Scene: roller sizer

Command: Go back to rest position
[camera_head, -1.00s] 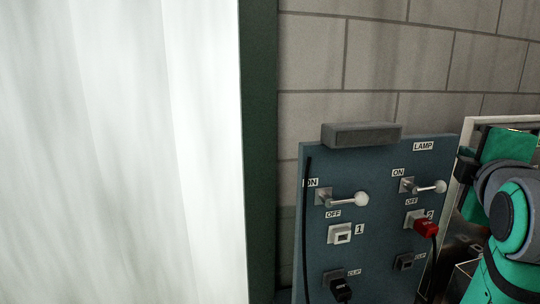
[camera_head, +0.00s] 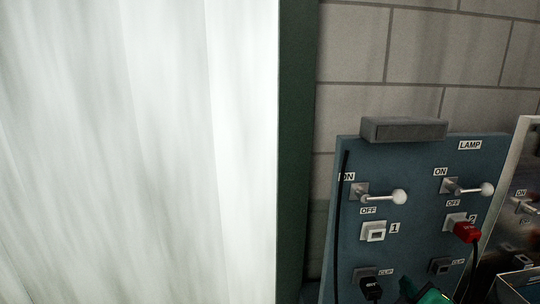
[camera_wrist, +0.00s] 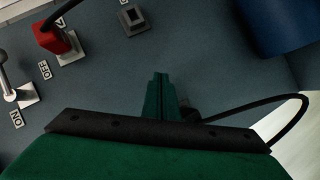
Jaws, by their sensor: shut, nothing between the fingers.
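My gripper (camera_wrist: 161,82) shows in the wrist view with its green fingers together and nothing between them. It is in front of the blue-grey panel (camera_head: 405,160), which carries two levers, sockets and plugs. In the head view only a small green part of my arm shows at the bottom edge, in front of the panel's lower part. The red plug (camera_head: 466,231) sits in the socket marked 2, and it also shows at upper left in the wrist view (camera_wrist: 57,40). A black plug (camera_head: 371,287) is at the lower left clip.
The left lever (camera_head: 385,196) and the right lever (camera_head: 470,188) stick out of the panel. A pale curtain-like surface (camera_head: 130,150) fills the left. A second, light-framed panel (camera_head: 520,200) stands at the right. A block wall (camera_head: 430,45) is behind.

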